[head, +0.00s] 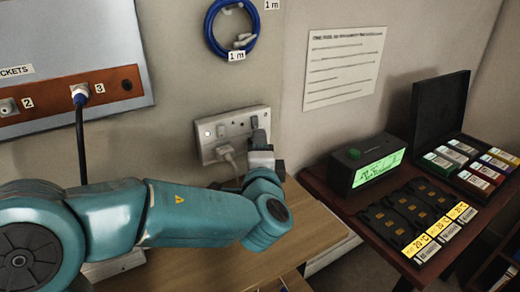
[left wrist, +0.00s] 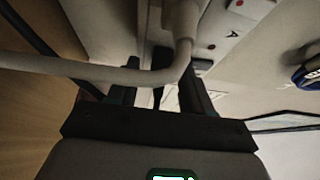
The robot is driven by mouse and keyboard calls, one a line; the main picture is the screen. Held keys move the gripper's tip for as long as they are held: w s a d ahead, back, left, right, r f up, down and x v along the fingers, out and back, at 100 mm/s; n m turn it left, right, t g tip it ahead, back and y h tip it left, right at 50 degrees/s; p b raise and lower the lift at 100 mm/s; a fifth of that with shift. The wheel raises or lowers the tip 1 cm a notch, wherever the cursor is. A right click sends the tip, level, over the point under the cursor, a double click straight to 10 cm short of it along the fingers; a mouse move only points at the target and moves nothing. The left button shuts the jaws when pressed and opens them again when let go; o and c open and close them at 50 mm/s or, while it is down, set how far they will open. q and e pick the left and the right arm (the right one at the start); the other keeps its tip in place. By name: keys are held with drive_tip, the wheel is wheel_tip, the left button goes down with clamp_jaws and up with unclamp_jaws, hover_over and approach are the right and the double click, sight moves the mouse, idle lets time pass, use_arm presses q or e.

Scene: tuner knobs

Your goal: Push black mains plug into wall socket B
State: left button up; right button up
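The white double wall socket (head: 233,132) is on the wall in the head view, and part of its plate also shows in the left wrist view. A white plug (head: 226,153) is in its left outlet; the plug (left wrist: 184,18) and its cable cross in front of my fingers in the left wrist view. A dark plug (head: 259,138) is at the right outlet; how deep it sits is hidden. My left gripper (head: 262,153) is right at this plug. In the left wrist view its fingers (left wrist: 160,85) stand apart with something dark between them; contact is hidden. My right gripper is out of view.
A wooden bench (head: 310,232) lies below the socket. To the right, a table holds a green-lit clock (head: 367,165), dark modules (head: 408,212) and an open black case (head: 440,115). A blue cable coil (head: 212,38) hangs above. A socket panel (head: 60,100) is at left.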

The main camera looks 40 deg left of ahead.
use_arm(q)
drive_tip(key=v, duration=1.6)
drive_tip(key=shift+s+p, duration=0.2)
drive_tip(key=shift+p, duration=0.15)
